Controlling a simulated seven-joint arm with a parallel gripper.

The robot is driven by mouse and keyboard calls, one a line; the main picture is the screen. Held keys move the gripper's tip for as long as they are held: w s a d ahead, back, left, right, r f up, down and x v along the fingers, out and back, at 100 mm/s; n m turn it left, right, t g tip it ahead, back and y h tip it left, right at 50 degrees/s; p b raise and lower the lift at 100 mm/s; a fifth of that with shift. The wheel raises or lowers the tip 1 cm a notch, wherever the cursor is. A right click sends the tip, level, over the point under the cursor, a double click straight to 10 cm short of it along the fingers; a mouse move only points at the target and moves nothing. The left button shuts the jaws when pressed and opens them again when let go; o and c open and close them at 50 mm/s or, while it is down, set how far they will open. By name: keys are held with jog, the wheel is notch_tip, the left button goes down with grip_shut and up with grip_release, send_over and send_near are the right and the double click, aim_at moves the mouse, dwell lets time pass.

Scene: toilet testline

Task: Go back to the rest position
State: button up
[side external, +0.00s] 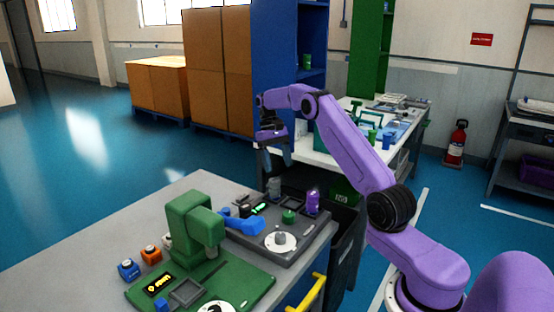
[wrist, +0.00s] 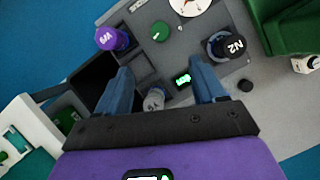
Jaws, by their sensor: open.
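My gripper (side external: 276,167) is open, with its fingers pointing down over the far edge of the grey test station (side external: 262,236). In the wrist view its two blue-grey fingers (wrist: 161,78) are spread wide. A small grey cylinder (wrist: 154,99) shows between them, partly hidden by the dark gripper bar. In the side view this cylinder (side external: 274,187) stands upright just below the fingers, and I see nothing held. A purple cylinder (side external: 312,201) stands to its right; it also shows in the wrist view (wrist: 112,38).
A green machine (side external: 197,228) stands on the grey table (side external: 80,252), beside orange and blue blocks. A dark bin (side external: 342,240) stands beyond the table's right edge. A white bench (side external: 310,150) and a blue shelf (side external: 272,65) are behind my gripper. The air above the table's left side is clear.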

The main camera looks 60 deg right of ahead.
jog(key=shift+w+r, duration=0.15)
jog(key=shift+r, duration=0.25)
